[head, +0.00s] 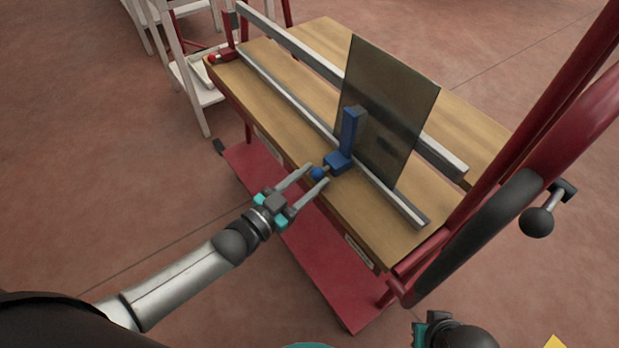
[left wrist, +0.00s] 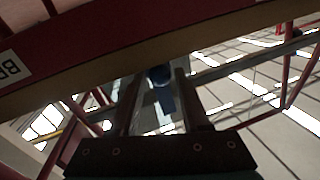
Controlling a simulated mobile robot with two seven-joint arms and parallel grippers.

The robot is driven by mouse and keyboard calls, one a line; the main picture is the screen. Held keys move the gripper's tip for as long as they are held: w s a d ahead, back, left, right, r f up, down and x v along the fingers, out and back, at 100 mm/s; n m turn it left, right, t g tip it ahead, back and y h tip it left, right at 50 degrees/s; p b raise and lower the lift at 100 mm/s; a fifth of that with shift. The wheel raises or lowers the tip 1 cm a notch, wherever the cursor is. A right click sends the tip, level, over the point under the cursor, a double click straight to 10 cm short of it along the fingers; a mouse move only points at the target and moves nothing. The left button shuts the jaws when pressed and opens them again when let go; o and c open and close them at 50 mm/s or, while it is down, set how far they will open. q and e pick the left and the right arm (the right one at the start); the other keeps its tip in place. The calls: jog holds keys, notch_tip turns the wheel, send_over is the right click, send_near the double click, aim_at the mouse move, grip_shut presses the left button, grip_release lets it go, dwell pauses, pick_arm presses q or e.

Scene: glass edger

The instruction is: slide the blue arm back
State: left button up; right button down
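The blue arm (head: 349,138) stands upright on the front metal rail (head: 296,104) of the wooden bench, beside a dark glass sheet (head: 391,108). A round blue knob (head: 318,173) sticks out from its base toward me. My left gripper (head: 317,176) is open, with its two fingers on either side of the knob. I cannot tell whether they touch it. In the left wrist view the knob (left wrist: 160,75) shows between the two spread fingers (left wrist: 158,95). My right gripper (head: 432,330) shows only in part at the bottom edge of the head view.
A red frame and black wheel (head: 490,238) stand at the right of the bench. A red-knobbed stop (head: 222,55) sits at the rail's far left end. A red lower shelf (head: 320,270) lies under the bench. White racks (head: 190,75) stand behind at the left.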

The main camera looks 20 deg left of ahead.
pick_arm(q)
grip_shut()
dwell(1.0)
